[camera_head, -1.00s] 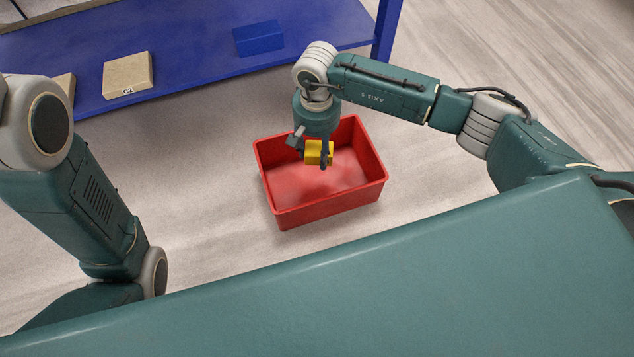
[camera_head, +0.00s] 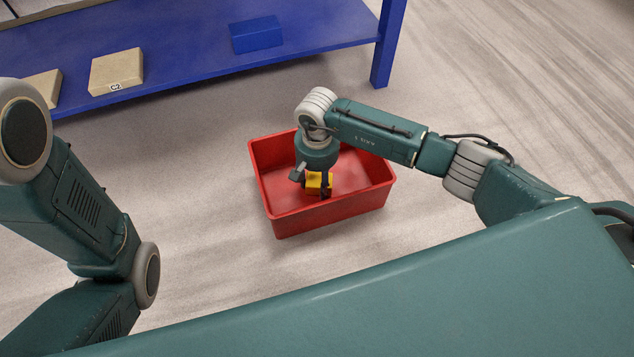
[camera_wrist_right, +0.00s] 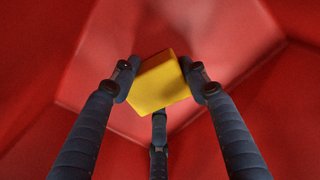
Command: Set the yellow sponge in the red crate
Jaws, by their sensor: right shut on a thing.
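The red crate (camera_head: 370,203) sits on the floor in the middle of the head view, open at the top. My right gripper (camera_head: 318,190) points down over the inside of the crate and is shut on the yellow sponge (camera_head: 314,181). In the right wrist view the sponge (camera_wrist_right: 158,82) sits tilted between the dark fingers, with the red crate walls (camera_wrist_right: 285,90) around it. I cannot tell whether the sponge touches the crate floor. My left arm shows at the left, but its gripper is out of view.
A blue shelf table (camera_head: 190,66) stands at the back left. The floor around the crate is clear.

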